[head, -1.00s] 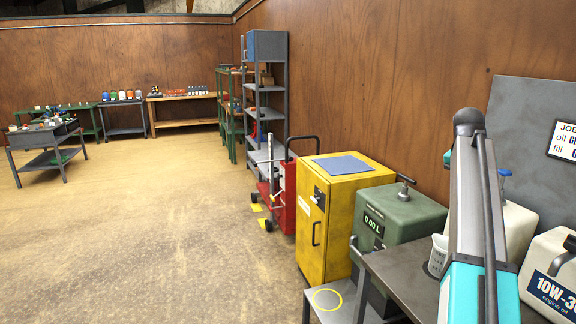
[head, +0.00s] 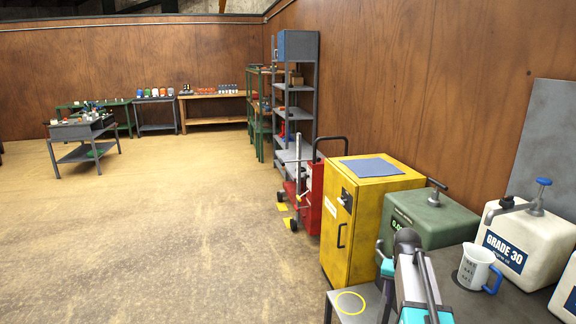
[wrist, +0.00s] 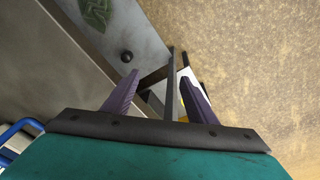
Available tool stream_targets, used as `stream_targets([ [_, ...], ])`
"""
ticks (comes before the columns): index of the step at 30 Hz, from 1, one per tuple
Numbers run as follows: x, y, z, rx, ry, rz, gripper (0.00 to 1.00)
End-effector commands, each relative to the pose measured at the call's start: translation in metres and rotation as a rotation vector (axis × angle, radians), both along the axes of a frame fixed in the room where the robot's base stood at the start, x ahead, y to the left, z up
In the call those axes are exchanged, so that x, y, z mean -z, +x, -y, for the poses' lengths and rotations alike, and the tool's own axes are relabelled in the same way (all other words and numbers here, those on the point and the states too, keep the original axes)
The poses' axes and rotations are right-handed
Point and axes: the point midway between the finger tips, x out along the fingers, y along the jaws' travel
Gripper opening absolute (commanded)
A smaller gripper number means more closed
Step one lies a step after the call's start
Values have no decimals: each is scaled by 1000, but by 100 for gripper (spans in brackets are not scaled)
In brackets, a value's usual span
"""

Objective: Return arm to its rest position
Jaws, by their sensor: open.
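My arm shows at the lower right of the head view, over the edge of the grey bench (head: 455,295). In the wrist view my gripper (wrist: 160,95) has its two purple fingers apart with nothing between them. Beyond the fingers are a grey metal surface, dark bars and the brown floor. The fingertips are not clear in the head view.
A measuring cup (head: 475,266) with a blue handle and a white GRADE 30 jug (head: 528,240) stand on the bench. A green box (head: 432,217) and yellow cabinet (head: 365,225) stand beyond. A red trolley (head: 308,195) is farther back. The floor (head: 180,240) at left is open.

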Motion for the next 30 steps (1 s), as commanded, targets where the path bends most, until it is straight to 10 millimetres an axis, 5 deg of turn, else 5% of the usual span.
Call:
stream_targets([
  [6, 63, -31, -57, -133, 29, -35, 52],
  [18, 155, -100, -144, -358, 78, -93, 52],
  [30, 211, -159, -189, -493, 113, -141, 52],
])
